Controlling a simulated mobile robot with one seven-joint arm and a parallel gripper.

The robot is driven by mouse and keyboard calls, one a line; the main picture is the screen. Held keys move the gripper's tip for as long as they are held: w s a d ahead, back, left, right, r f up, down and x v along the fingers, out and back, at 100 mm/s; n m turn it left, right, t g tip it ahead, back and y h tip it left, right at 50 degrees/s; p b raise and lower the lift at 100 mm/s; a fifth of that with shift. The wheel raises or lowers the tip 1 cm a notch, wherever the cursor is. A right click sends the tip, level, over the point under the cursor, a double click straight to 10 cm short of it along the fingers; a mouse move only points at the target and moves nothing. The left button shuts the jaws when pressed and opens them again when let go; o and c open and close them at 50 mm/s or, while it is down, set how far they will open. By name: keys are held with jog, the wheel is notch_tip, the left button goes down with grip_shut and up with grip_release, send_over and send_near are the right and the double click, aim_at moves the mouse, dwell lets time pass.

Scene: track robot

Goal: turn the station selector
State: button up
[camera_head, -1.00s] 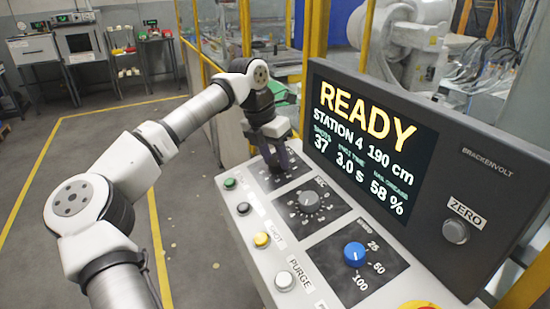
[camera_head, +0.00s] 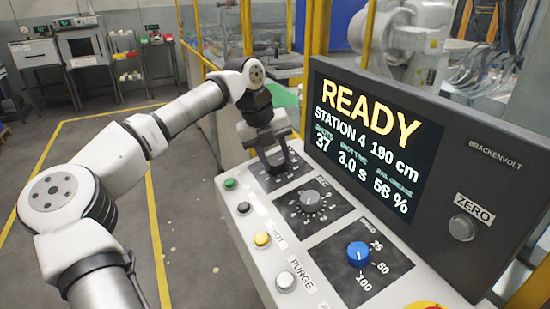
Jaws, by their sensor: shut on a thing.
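A white control console carries a row of dark dial plates. My gripper (camera_head: 274,163) points down at the farthest dial plate (camera_head: 262,179), at the console's far left end. It is shut on the station selector there. The knob itself is mostly hidden by the fingers, so its pointer cannot be read. The display (camera_head: 372,135) on the console reads READY, STATION 4, 190 cm, 37, 3.0 s and 58 %.
A grey knob (camera_head: 308,199) and a blue knob (camera_head: 358,254) stand nearer on the panel. Green, black, yellow and white buttons line its left edge. A ZERO button (camera_head: 462,227) is on the display housing. Yellow posts rise behind the console.

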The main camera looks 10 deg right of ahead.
jog(key=shift+n, duration=0.6)
jog(key=o, duration=1)
jog(key=shift+r, duration=0.1)
jog(key=b+v, duration=0.1)
jog(key=v, duration=1.2)
jog(key=shift+r, duration=0.3)
jog(key=shift+s+a, duration=0.15)
